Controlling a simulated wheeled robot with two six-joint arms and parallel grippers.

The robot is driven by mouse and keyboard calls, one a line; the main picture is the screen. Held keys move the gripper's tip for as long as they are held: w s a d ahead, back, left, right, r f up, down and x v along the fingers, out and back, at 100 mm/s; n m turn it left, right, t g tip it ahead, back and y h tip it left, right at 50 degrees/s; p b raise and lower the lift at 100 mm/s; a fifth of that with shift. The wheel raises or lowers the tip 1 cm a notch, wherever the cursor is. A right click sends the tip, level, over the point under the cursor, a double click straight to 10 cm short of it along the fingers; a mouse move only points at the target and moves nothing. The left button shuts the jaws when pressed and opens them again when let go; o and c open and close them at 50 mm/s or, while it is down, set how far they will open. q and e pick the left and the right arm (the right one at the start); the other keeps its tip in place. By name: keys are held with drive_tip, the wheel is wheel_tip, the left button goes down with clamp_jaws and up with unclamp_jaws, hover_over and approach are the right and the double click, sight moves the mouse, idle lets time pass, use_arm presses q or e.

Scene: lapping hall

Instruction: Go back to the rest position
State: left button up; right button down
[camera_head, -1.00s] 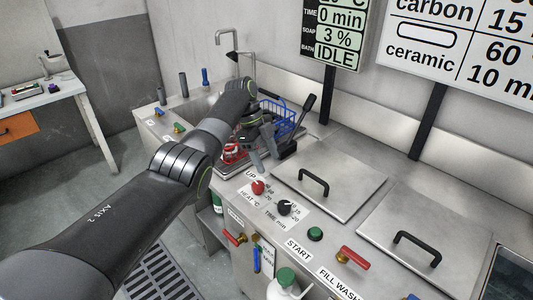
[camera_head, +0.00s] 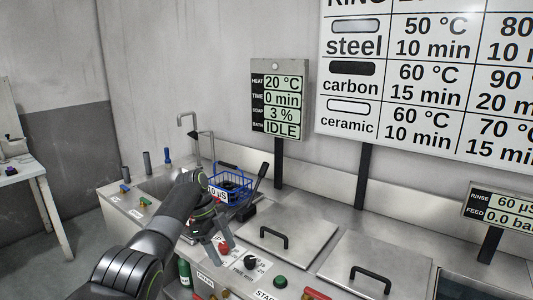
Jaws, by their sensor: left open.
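My left gripper (camera_head: 222,243) is open and appears empty, with its fingers pointing down over the front control panel. It is close to the red heat knob (camera_head: 224,248) in the picture; whether it touches is unclear. My left arm (camera_head: 150,252) comes in from the bottom and hides part of the sink and counter. My right gripper is out of view.
A blue wire basket (camera_head: 232,187) stands behind the gripper, by the sink faucet (camera_head: 192,125). Two lidded tanks (camera_head: 272,236) (camera_head: 355,265) lie to the right. The bath display (camera_head: 278,100) reads IDLE. A side table (camera_head: 18,171) stands at far left.

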use_arm(q)
wheel_tip(320, 180, down, 12)
drive_tip(key=a+n, duration=0.3)
drive_tip(key=s+a+f+n+t+y, duration=0.1)
drive_tip(key=s+a+f+n, duration=0.2)
drive_tip(key=s+f, duration=0.5)
drive_tip(key=s+a+f+n+y, duration=0.1)
drive_tip(key=s+a+f+n, duration=0.3)
drive_tip(key=f, duration=0.8)
drive_tip(key=s+a+f+n+t+y, duration=0.1)
drive_tip(key=s+a+f+n, duration=0.2)
drive_tip(key=s+f, duration=0.6)
drive_tip(key=s+a+f+n+y, duration=0.1)
drive_tip(key=s+a+f+n, duration=0.15)
drive_tip(key=s+f, duration=0.55)
drive_tip(key=s+a+f+n, duration=0.25)
drive_tip(key=s+f, duration=0.35)
drive_tip(key=s, duration=0.4)
drive_tip(key=s+f+n, duration=0.1)
drive_tip(key=s+n, duration=0.1)
drive_tip(key=s, duration=0.9)
drive_tip(key=s+f+n+y, duration=0.1)
drive_tip(key=s+f+n, duration=0.1)
drive_tip(key=s, duration=0.9)
drive_tip(key=shift+a+n+t, duration=0.4)
